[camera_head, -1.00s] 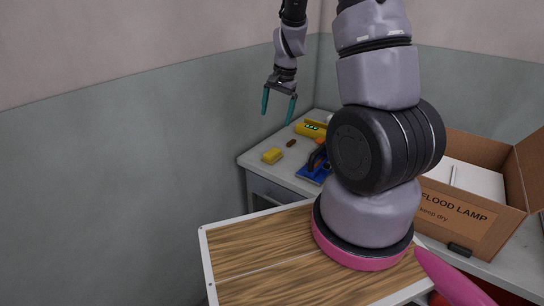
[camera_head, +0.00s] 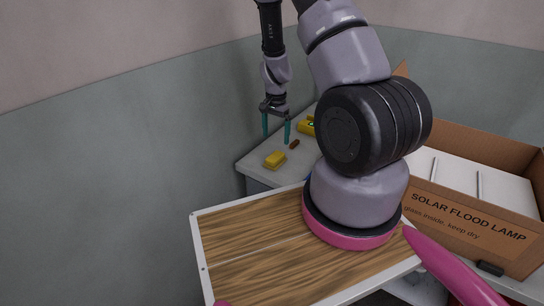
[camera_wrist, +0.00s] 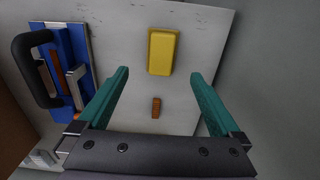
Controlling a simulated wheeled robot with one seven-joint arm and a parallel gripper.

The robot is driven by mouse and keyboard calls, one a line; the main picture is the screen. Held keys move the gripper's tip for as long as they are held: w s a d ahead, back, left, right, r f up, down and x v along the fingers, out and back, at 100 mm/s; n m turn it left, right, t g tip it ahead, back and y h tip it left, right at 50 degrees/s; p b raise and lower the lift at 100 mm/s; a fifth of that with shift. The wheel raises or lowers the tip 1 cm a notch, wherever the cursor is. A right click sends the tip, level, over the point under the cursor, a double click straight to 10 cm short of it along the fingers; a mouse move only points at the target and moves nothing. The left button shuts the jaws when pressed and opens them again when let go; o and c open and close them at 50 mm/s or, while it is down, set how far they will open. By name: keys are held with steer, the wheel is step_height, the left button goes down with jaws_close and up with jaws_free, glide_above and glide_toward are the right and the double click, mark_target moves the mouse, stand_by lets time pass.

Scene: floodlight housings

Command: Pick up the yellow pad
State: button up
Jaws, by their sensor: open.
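The yellow pad (camera_head: 275,159) is a small rounded block lying on the grey tabletop near its left corner. In the wrist view the yellow pad (camera_wrist: 163,52) lies beyond the fingertips, roughly centred between them, with its long side running away from me. My gripper (camera_head: 276,138) has teal fingers and hangs above the tabletop, pointing down. In the wrist view my gripper (camera_wrist: 162,75) is open and empty, and it does not touch the pad.
A small brown piece (camera_wrist: 156,107) lies close to the pad. A blue item with a black handle (camera_wrist: 68,65) lies to its left in the wrist view. A yellow device (camera_head: 306,126) stands farther back. A cardboard flood lamp box (camera_head: 470,205) is at right.

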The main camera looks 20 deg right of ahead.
mark_target(275, 156)
steer(key=f, duration=1)
steer(key=shift+w+f, duration=0.2)
steer(key=shift+f, duration=0.1)
steer(key=c, duration=1.4)
step_height(275, 156, up, 10)
steer(key=shift+r, duration=0.1)
